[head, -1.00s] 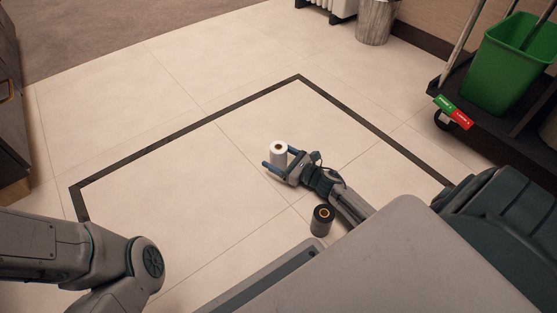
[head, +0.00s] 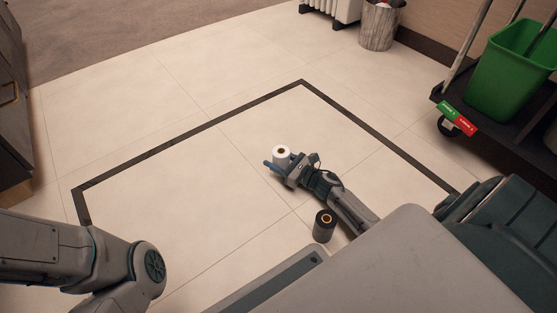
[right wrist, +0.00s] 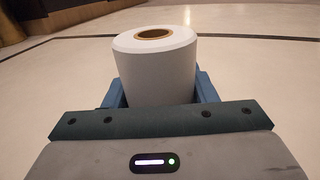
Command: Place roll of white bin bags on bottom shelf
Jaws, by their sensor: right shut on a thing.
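The roll of white bin bags (head: 281,151) stands upright in the head view, out over the tiled floor. My right gripper (head: 279,165) is shut on it, with a blue finger on either side. In the right wrist view the white roll (right wrist: 157,70) is upright between the fingers, its brown core opening facing up. I cannot tell if its base touches the floor. My left arm shows at the lower left of the head view, but its gripper is out of view. The bottom shelf of the cleaning cart (head: 481,119) is at the right, far from the roll.
A black roll (head: 324,226) stands on the floor beside my right forearm. A green bucket (head: 508,75) sits on the cart. A metal bin (head: 379,27) and a white radiator (head: 333,9) are at the back.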

